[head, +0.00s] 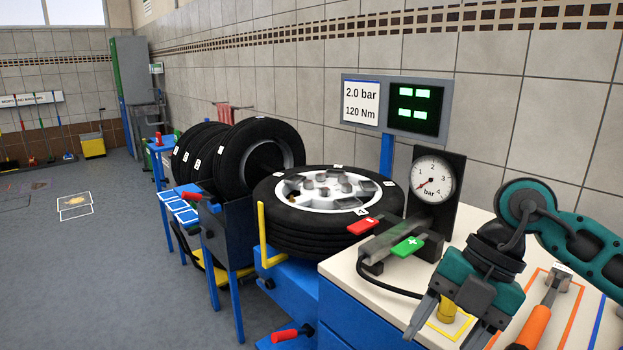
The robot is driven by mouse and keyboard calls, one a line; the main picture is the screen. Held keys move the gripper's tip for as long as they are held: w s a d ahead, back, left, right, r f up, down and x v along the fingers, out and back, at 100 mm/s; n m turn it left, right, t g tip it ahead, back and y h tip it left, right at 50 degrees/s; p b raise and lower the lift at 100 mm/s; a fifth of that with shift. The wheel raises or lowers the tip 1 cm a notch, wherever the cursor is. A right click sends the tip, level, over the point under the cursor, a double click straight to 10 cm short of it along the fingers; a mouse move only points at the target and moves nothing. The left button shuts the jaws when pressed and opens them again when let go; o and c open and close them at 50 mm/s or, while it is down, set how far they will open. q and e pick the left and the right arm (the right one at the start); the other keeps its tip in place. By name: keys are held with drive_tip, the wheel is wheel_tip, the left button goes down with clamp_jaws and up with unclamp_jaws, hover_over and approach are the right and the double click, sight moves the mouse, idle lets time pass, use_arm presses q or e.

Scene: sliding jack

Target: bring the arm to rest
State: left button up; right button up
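My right gripper (442,338) comes in from the right on a teal and dark arm over the light worktop. Its two grey fingers point down and stand wide apart. A small yellow cylinder (446,309) shows between the fingers, standing within a yellow outlined square on the worktop. I cannot tell whether the fingers are around it or only in front of it; no contact shows. My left gripper is not in view.
A pressure gauge (433,183) and a unit with a red minus key (363,226) and green plus key (408,246) stand on the worktop (345,268). An orange-handled tool (537,322) lies at right. A wheel (327,190) lies left of the gauge.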

drive_tip(key=s+a+r+y, duration=0.2)
drive_tip(key=a+y, duration=0.5)
drive_tip(key=s+a+r+y, duration=0.1)
drive_tip(key=a+y, duration=0.6)
drive_tip(key=w+d+f+m+t+h, duration=0.35)
drive_tip(key=f+m+t, duration=0.25)
drive_tip(key=m+t, duration=0.45)
drive_tip(key=w+d+f+m+t+h, duration=0.3)
drive_tip(key=d+f+m+t+h, duration=0.25)
drive_tip(key=m+t, duration=0.45)
drive_tip(key=s+d+f+m+g+h, duration=0.3)
drive_tip(key=s+f, duration=0.3)
drive_tip(key=f, duration=0.4)
drive_tip(key=s+d+f+m+g+h, duration=0.3)
drive_tip(key=s+f+g+h, duration=0.2)
drive_tip(key=f, duration=0.5)
drive_tip(key=shift+s+d+f, duration=0.2)
drive_tip(key=shift+s+f, duration=0.05)
drive_tip(key=shift+s, duration=0.6)
drive_tip(key=shift+m, duration=0.25)
